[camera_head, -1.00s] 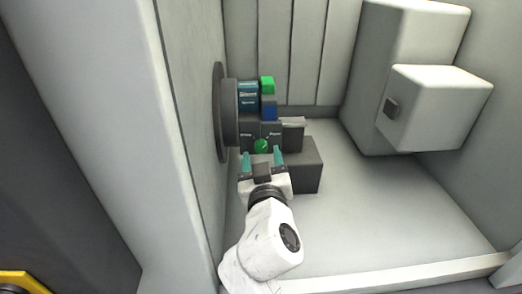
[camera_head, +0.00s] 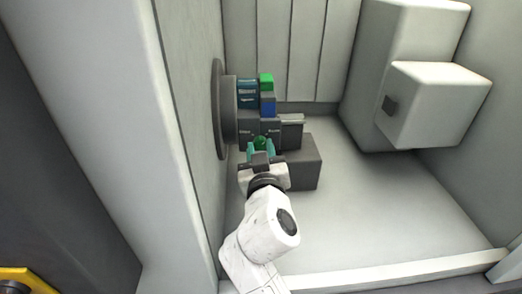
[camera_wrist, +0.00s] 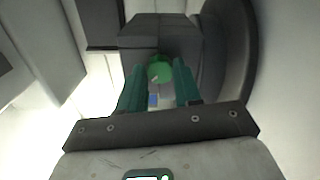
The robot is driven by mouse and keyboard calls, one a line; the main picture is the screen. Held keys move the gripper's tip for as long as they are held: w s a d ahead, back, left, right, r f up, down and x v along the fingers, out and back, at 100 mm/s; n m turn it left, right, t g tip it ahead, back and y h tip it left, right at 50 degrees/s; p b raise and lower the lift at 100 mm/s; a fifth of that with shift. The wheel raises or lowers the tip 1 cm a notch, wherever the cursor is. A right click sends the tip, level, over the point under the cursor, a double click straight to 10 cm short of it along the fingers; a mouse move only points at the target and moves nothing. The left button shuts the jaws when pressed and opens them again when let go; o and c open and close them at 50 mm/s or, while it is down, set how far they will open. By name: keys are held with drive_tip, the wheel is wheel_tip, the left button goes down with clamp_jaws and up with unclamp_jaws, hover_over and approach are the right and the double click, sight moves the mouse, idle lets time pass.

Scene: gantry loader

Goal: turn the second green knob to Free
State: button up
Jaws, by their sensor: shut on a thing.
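A round green knob (camera_head: 262,141) sits low on the front of the dark fixture in the head view. It also shows in the wrist view (camera_wrist: 159,69), with a pale mark on its face. My gripper (camera_head: 261,148) is shut on this knob, one teal finger on each side; the fingers also flank it in the wrist view (camera_wrist: 161,74). The knob's pointing direction is hard to tell.
A grey box (camera_head: 305,165) is close right of my gripper. The floor (camera_head: 375,210) farther right is clear.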

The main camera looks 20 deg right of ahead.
drive_tip(key=shift+c, duration=0.9)
drive_tip(key=shift+n, duration=0.3)
drive_tip(key=n+p, duration=0.1)
drive_tip(key=n, duration=0.3)
drive_tip(key=n+p, duration=0.1)
drive_tip(key=n, duration=0.3)
drive_tip(key=shift+r+p, duration=0.1)
drive_tip(key=shift+p, duration=0.3)
drive_tip(key=n+p, duration=0.3)
drive_tip(key=n, duration=0.3)
drive_tip(key=shift+n+p, duration=0.75)
drive_tip(key=shift+n, duration=0.95)
